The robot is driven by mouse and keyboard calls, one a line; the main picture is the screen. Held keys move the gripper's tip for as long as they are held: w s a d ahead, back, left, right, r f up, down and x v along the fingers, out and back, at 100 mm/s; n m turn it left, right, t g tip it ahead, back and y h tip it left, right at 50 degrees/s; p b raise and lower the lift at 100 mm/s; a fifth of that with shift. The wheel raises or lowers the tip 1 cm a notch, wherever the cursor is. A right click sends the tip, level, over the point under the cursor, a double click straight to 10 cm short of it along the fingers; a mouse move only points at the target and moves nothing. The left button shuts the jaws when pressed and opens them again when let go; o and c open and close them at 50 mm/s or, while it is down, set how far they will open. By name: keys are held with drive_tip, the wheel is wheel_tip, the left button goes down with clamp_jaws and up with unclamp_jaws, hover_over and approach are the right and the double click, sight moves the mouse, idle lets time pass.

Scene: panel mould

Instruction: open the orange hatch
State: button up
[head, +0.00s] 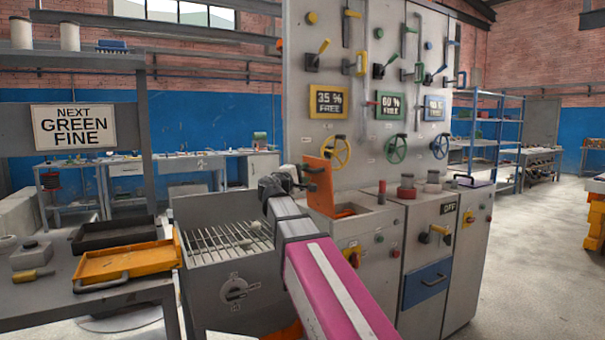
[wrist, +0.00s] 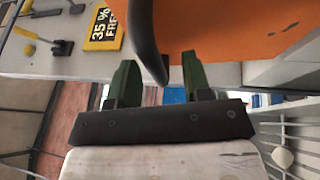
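The orange hatch (head: 319,188) stands raised, close to upright, at the left of the grey panel's counter. An open recess (head: 352,210) shows beside its lower edge. The hatch's dark handle (head: 313,169) is on its upper part. My gripper (head: 292,181) is at the hatch's left side, close to the handle. In the wrist view the orange hatch (wrist: 225,30) fills the upper right, and the curved dark handle (wrist: 146,35) comes down between the two green fingers of my gripper (wrist: 160,78). The fingers stand apart, with gaps beside the handle; contact cannot be told.
A grated bin (head: 230,240) stands left of the hatch, below my arm. A table with an orange tray (head: 125,264) is at the left.

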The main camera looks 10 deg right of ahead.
drive_tip(key=shift+a+r, duration=0.1)
drive_tip(key=v, duration=1)
drive_tip(key=shift+s+a, duration=0.25)
